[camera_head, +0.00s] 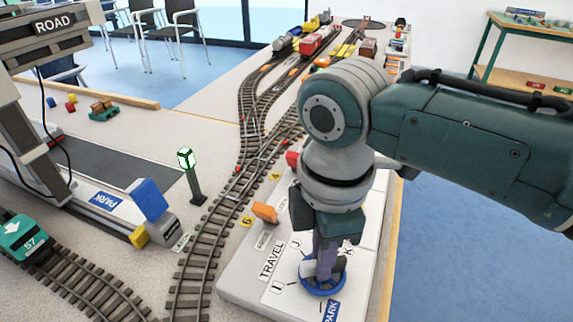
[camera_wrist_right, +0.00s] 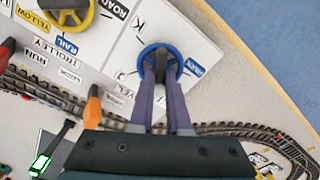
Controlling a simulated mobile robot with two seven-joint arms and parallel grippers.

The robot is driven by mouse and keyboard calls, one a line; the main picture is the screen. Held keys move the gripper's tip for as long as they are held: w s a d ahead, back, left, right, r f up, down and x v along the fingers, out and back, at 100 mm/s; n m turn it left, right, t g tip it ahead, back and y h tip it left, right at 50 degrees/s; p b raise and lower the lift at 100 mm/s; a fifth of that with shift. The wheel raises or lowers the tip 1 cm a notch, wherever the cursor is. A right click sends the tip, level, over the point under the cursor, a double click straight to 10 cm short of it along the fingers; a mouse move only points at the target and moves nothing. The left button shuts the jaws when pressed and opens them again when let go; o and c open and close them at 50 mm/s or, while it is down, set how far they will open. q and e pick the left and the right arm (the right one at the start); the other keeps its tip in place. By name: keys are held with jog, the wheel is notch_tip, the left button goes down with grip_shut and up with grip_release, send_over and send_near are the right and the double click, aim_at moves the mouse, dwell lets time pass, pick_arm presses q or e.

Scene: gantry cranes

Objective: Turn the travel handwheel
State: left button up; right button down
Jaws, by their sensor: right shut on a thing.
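The travel handwheel is a small blue ring (camera_head: 322,284) on a white panel marked TRAVEL, with letters J, K and I around it. It also shows in the right wrist view (camera_wrist_right: 178,58), next to a blue PARK label. My right gripper (camera_head: 325,268) points down over the wheel, and its purple fingers (camera_wrist_right: 160,72) are shut on the wheel's inner part. The part between the fingers is mostly hidden. My left gripper is not in either view.
An orange lever (camera_head: 265,212) stands on the panel beside the TRAVEL label. A yellow wheel (camera_wrist_right: 72,12) is farther along the panel. Model tracks (camera_head: 215,235) run left of the panel.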

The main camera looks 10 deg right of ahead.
jog(key=shift+r+m+p, duration=0.2)
jog(key=shift+m+p, duration=0.7)
jog(key=shift+m, duration=0.2)
jog(key=m+p, duration=0.2)
jog(key=m, duration=0.1)
jog(key=m+p, duration=0.1)
jog(key=m, duration=0.3)
jog(key=shift+w+f, duration=0.1)
jog(key=shift+w, duration=0.05)
jog(key=shift+f+m+p, duration=0.1)
jog(key=shift+m+p, duration=0.55)
jog(key=shift+m, duration=1.25)
jog(key=shift+d, duration=0.1)
jog(key=c, duration=0.9)
grip_release()
